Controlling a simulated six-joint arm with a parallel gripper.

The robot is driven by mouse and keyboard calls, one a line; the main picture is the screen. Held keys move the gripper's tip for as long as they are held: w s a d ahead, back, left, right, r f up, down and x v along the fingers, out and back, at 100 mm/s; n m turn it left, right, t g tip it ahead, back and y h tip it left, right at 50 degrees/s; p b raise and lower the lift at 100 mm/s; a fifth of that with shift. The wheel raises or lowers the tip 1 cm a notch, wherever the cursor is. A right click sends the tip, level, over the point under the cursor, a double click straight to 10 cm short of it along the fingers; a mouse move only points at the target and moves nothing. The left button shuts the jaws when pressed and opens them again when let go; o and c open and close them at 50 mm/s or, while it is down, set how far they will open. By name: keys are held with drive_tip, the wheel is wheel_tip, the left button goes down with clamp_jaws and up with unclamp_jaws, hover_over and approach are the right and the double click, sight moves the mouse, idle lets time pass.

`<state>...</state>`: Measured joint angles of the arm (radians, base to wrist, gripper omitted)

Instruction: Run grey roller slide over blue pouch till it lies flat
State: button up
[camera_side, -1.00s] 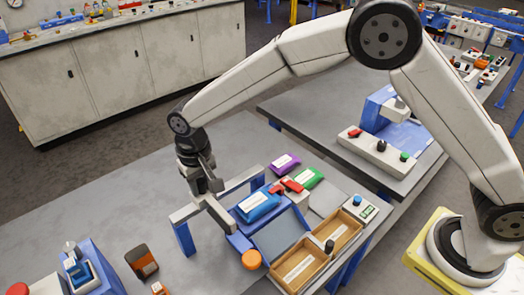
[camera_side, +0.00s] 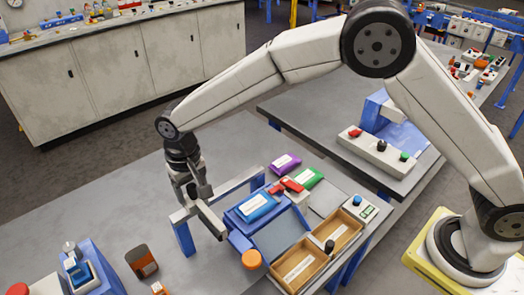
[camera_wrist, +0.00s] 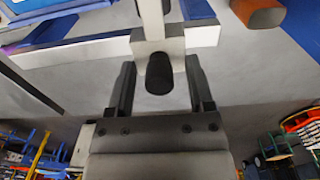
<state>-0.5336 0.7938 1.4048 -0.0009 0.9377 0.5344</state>
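The blue pouch (camera_side: 257,206) has a white label and lies on a blue bed beside the grey frame in the side view. It looks fairly flat. The grey roller slide (camera_side: 209,220) sits on a grey rail near the left post, to the left of the pouch and apart from it. In the wrist view its grey body (camera_wrist: 158,45) carries a black knob (camera_wrist: 160,74). My gripper (camera_side: 198,192) is at the knob. In the wrist view my gripper (camera_wrist: 160,65) is open, its fingers either side of the knob with a gap at each side. The roller underside is hidden.
Purple (camera_side: 285,161) and green (camera_side: 308,178) pouches lie behind the blue one. A brown-orange block (camera_side: 142,262) stands at left. The table left of the frame is mostly clear.

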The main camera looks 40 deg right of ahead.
drive_tip(key=shift+o, duration=0.4)
drive_tip(key=shift+r, duration=0.3)
drive_tip(key=shift+r, duration=0.7)
drive_tip(key=shift+r, duration=0.35)
drive_tip(key=shift+r, duration=0.35)
drive_tip(key=shift+r, duration=0.65)
drive_tip(key=shift+r, duration=1.65)
